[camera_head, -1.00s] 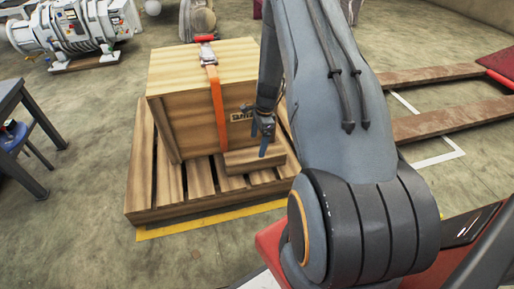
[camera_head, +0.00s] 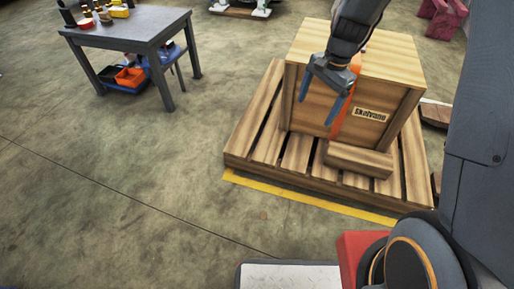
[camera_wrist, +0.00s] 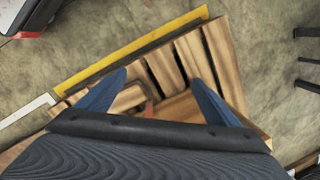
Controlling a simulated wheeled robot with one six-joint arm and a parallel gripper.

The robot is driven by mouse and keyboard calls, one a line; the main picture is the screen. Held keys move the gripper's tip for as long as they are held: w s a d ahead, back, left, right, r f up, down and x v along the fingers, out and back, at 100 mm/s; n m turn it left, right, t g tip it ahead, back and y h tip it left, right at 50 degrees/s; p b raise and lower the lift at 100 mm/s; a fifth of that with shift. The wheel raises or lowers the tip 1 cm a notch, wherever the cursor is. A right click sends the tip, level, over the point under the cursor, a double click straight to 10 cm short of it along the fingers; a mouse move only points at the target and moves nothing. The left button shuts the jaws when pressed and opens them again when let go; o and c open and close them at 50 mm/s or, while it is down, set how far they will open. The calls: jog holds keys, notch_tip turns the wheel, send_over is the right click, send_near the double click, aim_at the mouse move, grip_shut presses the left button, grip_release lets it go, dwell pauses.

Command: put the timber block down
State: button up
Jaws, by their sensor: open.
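The timber block (camera_head: 358,160) lies flat on the wooden pallet (camera_head: 262,118), along the front of the wooden crate (camera_head: 345,95). My gripper (camera_head: 322,102) is open and empty, its dark blue fingers hanging in front of the crate's upper part, above and to the left of the block. In the wrist view my gripper (camera_wrist: 158,95) shows spread fingers with pallet slats and part of the crate beyond. A light wooden piece by the left finger there looks like the block (camera_wrist: 127,99), partly hidden.
An orange strap (camera_head: 340,118) runs down the crate's front. A yellow floor line (camera_head: 300,196) edges the pallet. A grey table (camera_head: 130,28) with small items stands at the upper left, blue and orange bins beneath. The floor at left is clear.

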jog(key=s+a+r+n, duration=0.9)
jog(key=s+a+r, duration=0.1)
jog(key=s+a, duration=0.45)
jog(key=s+a+r+n, duration=0.1)
jog(key=s+r+n, duration=0.1)
jog(key=s, duration=0.5)
jog(key=s+a+r+n, duration=0.1)
jog(key=s+r+n, duration=0.1)
jog(key=s+n, duration=0.3)
jog(key=s, duration=0.3)
jog(key=shift+s+a+n, duration=0.15)
jog(key=shift+a+n, duration=0.15)
jog(key=shift+r, duration=0.2)
jog(key=d+r+m+p, duration=0.3)
jog(key=d+r+p, duration=0.7)
jog(key=r+p, duration=0.3)
jog(key=d+r+m+h+p, duration=0.1)
jog(key=d+r+m+p, duration=0.2)
jog(key=d+r+p, duration=0.7)
notch_tip(320, 180, up, 3)
jog(key=p, duration=0.9)
jog(key=shift+s+d+h, duration=0.15)
jog(key=shift+d+h, duration=0.15)
jog(key=shift+d, duration=0.05)
